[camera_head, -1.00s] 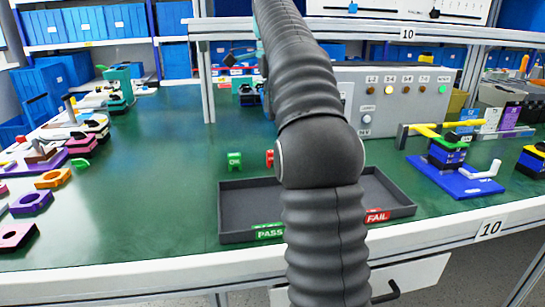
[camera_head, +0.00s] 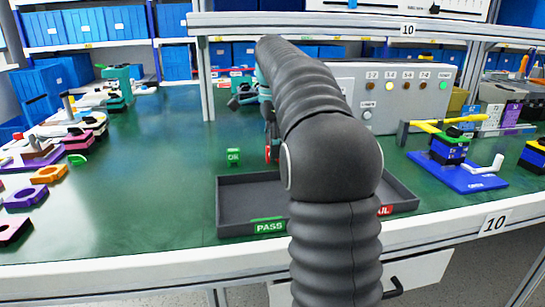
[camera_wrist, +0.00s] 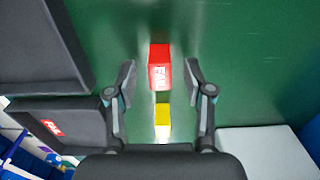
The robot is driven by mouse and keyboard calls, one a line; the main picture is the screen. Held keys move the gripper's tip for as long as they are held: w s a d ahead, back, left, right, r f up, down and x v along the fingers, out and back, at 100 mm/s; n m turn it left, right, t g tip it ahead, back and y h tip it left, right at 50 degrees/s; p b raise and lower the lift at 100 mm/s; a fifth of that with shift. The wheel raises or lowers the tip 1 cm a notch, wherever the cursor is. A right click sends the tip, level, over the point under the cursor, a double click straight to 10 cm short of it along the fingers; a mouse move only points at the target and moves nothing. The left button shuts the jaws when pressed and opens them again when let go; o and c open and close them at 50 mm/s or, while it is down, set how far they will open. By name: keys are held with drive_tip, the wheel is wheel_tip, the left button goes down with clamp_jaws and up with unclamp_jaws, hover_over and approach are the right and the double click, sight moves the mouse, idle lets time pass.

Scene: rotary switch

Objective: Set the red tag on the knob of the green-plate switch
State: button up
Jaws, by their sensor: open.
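The red tag (camera_wrist: 159,68), a small block with white lettering, stands on the green table in the wrist view. My open gripper (camera_wrist: 160,75) has one finger on each side of it, with a gap to both. In the head view only a sliver of the red tag (camera_head: 268,154) shows beside my arm, and my gripper (camera_head: 269,125) is largely hidden there. A yellow block (camera_wrist: 162,114) lies close to the red tag in the wrist view.
A green tag (camera_head: 233,156) stands left of the red one. A dark tray (camera_head: 245,205) with PASS and FAIL labels is in front. A grey panel box (camera_head: 412,105) with lamps stands behind, and a blue-based fixture (camera_head: 465,178) is at right. The table's left centre is clear.

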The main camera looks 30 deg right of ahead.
drive_tip(key=shift+f, duration=0.45)
drive_tip(key=c, duration=0.9)
drive_tip(key=shift+c, duration=0.2)
drive_tip(key=shift+r, duration=0.55)
drive_tip(key=r, duration=0.1)
drive_tip(key=r+p, duration=0.1)
drive_tip(key=d+r, duration=0.1)
drive_tip(key=r, duration=0.1)
drive_tip(key=shift+s, duration=0.3)
drive_tip(key=s+d+r+p, duration=0.1)
drive_tip(key=s+d+r, duration=0.5)
drive_tip(key=d, duration=0.2)
drive_tip(key=shift+d+p, duration=0.25)
drive_tip(key=shift+p, duration=0.1)
